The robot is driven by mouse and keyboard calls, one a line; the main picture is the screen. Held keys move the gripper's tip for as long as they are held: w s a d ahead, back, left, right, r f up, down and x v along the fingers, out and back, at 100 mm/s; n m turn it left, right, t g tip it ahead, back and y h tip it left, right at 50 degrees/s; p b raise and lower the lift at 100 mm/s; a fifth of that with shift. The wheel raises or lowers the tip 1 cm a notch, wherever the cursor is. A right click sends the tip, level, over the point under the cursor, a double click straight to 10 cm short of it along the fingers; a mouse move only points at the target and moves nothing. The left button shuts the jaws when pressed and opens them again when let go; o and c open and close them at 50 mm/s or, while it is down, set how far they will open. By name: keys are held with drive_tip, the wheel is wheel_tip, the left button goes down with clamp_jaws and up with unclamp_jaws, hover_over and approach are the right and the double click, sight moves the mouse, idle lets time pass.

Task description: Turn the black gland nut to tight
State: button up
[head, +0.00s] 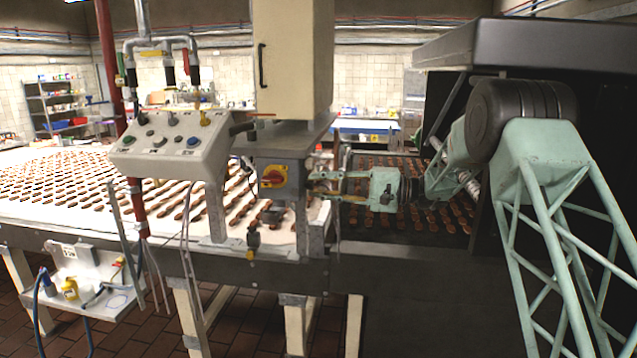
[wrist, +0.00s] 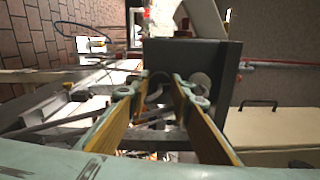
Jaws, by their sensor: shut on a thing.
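My gripper (head: 318,184) reaches in from the right in the head view, with its fingertips at the right side of a grey switch box (head: 285,172). In the wrist view the two long fingers of my gripper (wrist: 162,96) run forward and close on a small dark round part, the black gland nut (wrist: 158,87), beside the box's dark side wall (wrist: 186,60). The nut is mostly hidden between the fingertips. In the head view I cannot make it out. How far it is turned does not show.
A red and yellow rotary switch (head: 273,176) is on the box front. A sloped button panel (head: 172,142) stands to the left. A cream column (head: 292,60) rises above the box. Brown biscuits cover the white conveyor (head: 60,205) below. A dark hood (head: 500,48) overhangs at the right.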

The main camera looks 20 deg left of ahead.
drive_tip(key=m+p, duration=0.3)
drive_tip(key=m, duration=0.2)
drive_tip(key=shift+r, duration=0.15)
drive_tip(key=m+p, duration=0.3)
drive_tip(key=m, duration=0.2)
drive_tip(key=shift+p, duration=0.4)
drive_tip(key=m+p, duration=0.4)
drive_tip(key=m, duration=0.1)
drive_tip(key=shift+w+m, duration=0.1)
drive_tip(key=shift+m, duration=0.2)
drive_tip(key=shift+m+p, duration=1.2)
drive_tip(key=shift+m, duration=0.5)
drive_tip(key=o, duration=0.9)
